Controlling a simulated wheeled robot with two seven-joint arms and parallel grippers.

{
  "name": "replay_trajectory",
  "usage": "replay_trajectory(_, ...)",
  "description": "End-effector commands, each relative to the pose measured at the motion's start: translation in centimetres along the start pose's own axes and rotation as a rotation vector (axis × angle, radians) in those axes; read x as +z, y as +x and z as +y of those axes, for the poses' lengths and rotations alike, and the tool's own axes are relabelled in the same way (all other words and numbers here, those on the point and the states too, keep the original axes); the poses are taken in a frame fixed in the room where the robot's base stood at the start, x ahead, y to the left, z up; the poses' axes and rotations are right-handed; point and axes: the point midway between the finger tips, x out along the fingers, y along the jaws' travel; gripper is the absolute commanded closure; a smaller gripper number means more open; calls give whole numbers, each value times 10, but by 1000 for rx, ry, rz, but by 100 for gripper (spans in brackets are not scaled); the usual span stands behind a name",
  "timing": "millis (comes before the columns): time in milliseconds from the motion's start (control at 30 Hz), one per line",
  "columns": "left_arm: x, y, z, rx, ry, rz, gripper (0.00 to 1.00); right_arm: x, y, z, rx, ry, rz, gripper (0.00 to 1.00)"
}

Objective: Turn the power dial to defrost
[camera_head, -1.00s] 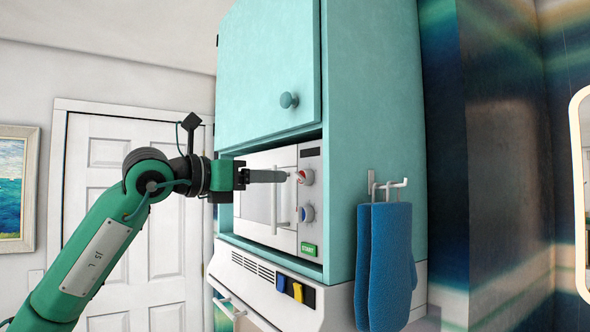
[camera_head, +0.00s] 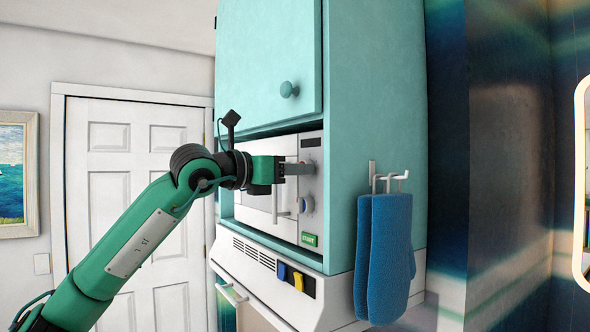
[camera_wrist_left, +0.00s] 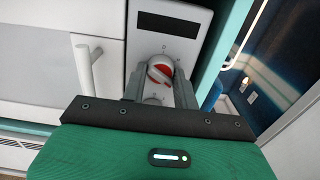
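The white microwave (camera_head: 262,202) sits in the teal cabinet. Its upper dial, with a red mark, shows in the left wrist view (camera_wrist_left: 160,70); in the head view my gripper mostly covers it. A lower dial with a blue mark (camera_head: 307,205) is below it. I cannot read which dial is labelled power. My left gripper (camera_head: 308,169) is at the upper dial. In the left wrist view its fingers (camera_wrist_left: 160,80) are apart, one on each side of this dial, and I cannot make out firm contact. My right gripper is not in view.
The microwave's vertical door handle (camera_head: 275,195) stands just left of the dials. A green start button (camera_head: 309,239) is low on the panel. Blue mitts (camera_head: 384,258) hang on hooks at the cabinet's right side. An oven (camera_head: 262,270) is below.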

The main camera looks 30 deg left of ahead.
Motion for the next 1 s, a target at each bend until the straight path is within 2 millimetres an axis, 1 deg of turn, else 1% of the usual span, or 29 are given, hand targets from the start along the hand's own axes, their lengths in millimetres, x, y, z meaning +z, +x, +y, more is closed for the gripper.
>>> replay_trajectory(267, -1, 0, 0, 0, -20, -1, 93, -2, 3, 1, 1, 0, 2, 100)
replay_trajectory(467, -2, 0, -1, -2, -100, -2, 93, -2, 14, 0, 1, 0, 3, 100)
replay_trajectory(667, -3, 0, -1, -2, -252, -4, 93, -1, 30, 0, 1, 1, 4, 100)
replay_trajectory(1000, -1, 0, -1, -2, -575, -3, 93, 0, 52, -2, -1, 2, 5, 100)
